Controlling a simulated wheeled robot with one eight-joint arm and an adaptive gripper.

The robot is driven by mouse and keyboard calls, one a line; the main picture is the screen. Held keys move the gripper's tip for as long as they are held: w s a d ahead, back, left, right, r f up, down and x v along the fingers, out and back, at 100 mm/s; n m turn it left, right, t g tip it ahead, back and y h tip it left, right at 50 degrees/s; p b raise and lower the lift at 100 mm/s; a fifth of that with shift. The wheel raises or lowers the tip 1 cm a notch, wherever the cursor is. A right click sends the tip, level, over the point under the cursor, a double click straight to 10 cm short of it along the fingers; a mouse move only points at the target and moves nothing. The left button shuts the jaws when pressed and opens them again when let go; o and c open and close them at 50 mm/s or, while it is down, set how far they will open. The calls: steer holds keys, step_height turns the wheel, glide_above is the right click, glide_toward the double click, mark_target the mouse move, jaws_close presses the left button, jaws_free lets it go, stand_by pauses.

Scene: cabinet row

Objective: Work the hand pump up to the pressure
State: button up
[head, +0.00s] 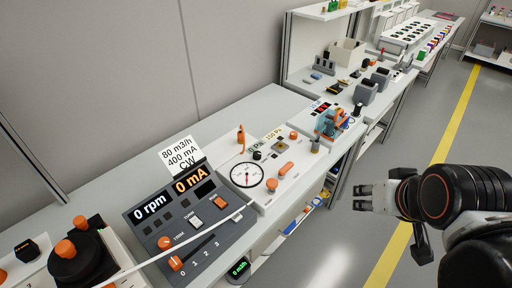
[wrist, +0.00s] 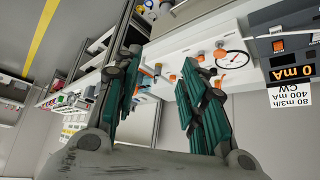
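A white panel (head: 265,190) on the bench carries a round dial gauge (head: 247,175), a small dark display that seems to read 0 Pa (head: 256,146) and a card reading 150 Pa (head: 273,134). An upright orange lever (head: 240,139), an orange handle (head: 286,168) and a black knob (head: 257,155) stand on it. Which part is the hand pump's handle is not certain. The gauge also shows upside down in the wrist view (wrist: 232,59). My gripper (head: 364,197) is open and empty, right of the panel and apart from it; its spread fingers fill the wrist view's middle (wrist: 160,80).
A dark console (head: 190,225) reading 0 rpm and 0 mA stands left of the panel. A pale rod (head: 185,243) crosses before it. Blue-and-orange equipment (head: 331,122) and grey blocks (head: 367,90) stand farther along. The floor beside the yellow line (head: 450,125) is clear.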

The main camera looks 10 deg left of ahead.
jaws_close()
stand_by(1.4)
